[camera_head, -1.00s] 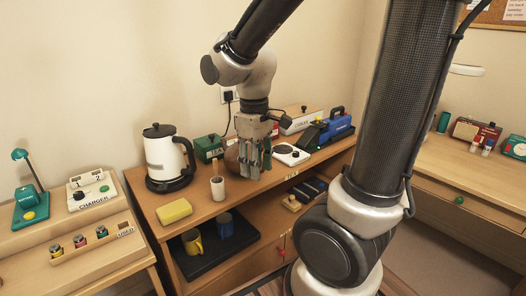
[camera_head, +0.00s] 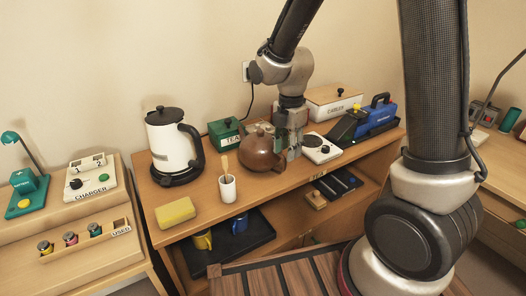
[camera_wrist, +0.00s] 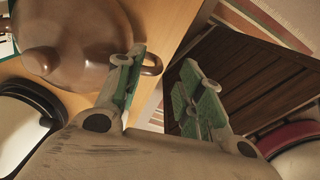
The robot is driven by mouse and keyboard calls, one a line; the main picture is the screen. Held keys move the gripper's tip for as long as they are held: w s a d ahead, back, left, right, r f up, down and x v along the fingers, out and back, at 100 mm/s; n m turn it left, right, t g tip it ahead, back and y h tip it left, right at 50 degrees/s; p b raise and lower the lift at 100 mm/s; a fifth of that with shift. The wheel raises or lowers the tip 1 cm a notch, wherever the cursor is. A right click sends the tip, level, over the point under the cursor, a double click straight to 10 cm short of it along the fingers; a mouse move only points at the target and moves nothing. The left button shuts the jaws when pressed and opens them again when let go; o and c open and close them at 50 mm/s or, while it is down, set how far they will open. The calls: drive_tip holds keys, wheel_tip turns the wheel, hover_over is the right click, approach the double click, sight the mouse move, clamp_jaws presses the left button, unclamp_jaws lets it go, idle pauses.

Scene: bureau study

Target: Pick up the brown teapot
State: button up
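The brown teapot (camera_head: 258,152) stands upright on the wooden shelf top, between the green tea box and the white scale-like device. My gripper (camera_head: 291,146) points down at the teapot's right side. In the wrist view, the teapot (camera_wrist: 75,45) fills the upper left, with its lid knob and looped handle (camera_wrist: 152,64) showing. My gripper (camera_wrist: 165,95) is open, with its green-padded fingers apart. The left finger overlaps the handle's near part in the picture, and the loop shows between the fingers. Whether finger and handle touch cannot be told.
A black-and-white kettle (camera_head: 173,145), green tea box (camera_head: 225,132), white cup (camera_head: 228,188) with a stick and yellow sponge (camera_head: 175,212) stand to the left. The white device (camera_head: 322,149) is close on the right. A slatted wooden surface (camera_head: 290,278) lies in front.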

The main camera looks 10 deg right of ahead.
sight(284, 166)
drive_tip(key=f, duration=0.7)
drive_tip(key=shift+s+a, duration=0.15)
drive_tip(key=shift+a, duration=0.2)
drive_tip(key=shift+r, duration=0.1)
drive_tip(key=shift+c, duration=0.3)
clamp_jaws()
